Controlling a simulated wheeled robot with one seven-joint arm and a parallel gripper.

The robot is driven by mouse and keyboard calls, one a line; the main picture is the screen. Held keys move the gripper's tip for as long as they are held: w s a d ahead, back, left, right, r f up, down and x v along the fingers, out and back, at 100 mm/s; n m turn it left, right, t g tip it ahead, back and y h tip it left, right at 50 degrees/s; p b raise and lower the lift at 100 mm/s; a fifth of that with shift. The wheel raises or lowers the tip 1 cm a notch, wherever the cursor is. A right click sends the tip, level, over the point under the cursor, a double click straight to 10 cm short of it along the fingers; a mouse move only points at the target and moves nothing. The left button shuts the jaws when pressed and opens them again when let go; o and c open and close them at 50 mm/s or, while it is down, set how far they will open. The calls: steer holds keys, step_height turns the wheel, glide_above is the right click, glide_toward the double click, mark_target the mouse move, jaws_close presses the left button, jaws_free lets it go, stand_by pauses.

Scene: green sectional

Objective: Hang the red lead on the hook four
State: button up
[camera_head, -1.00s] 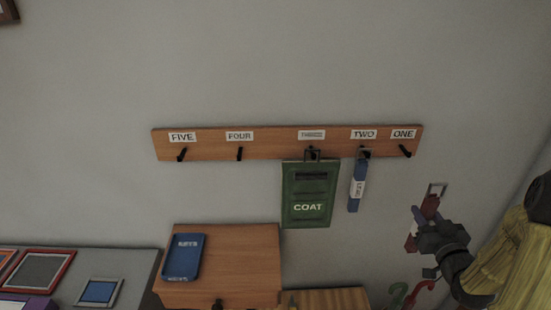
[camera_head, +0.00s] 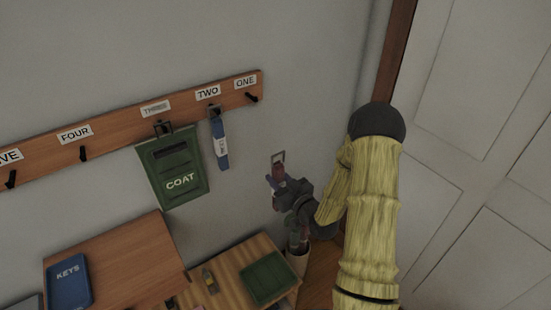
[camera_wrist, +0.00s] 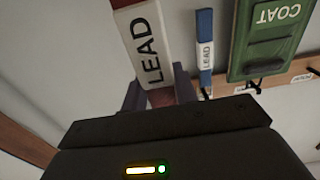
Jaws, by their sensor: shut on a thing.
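My gripper (camera_head: 277,184) is shut on the red lead (camera_head: 279,168), which it holds upright with its metal loop at the top. The lead is in front of the wall, right of and below the hook rail. In the wrist view the lead's white LEAD label (camera_wrist: 147,45) stands between my fingers, with a little red above and below it. Hook four (camera_head: 83,153) is a bare black hook under the FOUR label, far left of my gripper. The gripper covers the lead's lower part in the head view.
The green COAT piece (camera_head: 173,168) hangs on hook three and a blue lead (camera_head: 220,145) on hook two, both between my gripper and hook four. Hooks five (camera_head: 11,179) and one (camera_head: 252,97) are bare. Below are a wooden cabinet with a blue KEYS piece (camera_head: 69,282) and a table (camera_head: 228,268).

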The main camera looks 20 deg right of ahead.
steer(key=s+a+f+m+h, duration=0.2)
steer(key=f+h, duration=0.1)
steer(key=f, duration=0.4)
steer(key=s+a+f+m+t+h, duration=0.1)
steer(key=s+f+h, duration=0.1)
steer(key=f, duration=0.5)
steer(key=shift+a+f+m+h, duration=0.35)
steer(key=shift+f+m+h, duration=0.05)
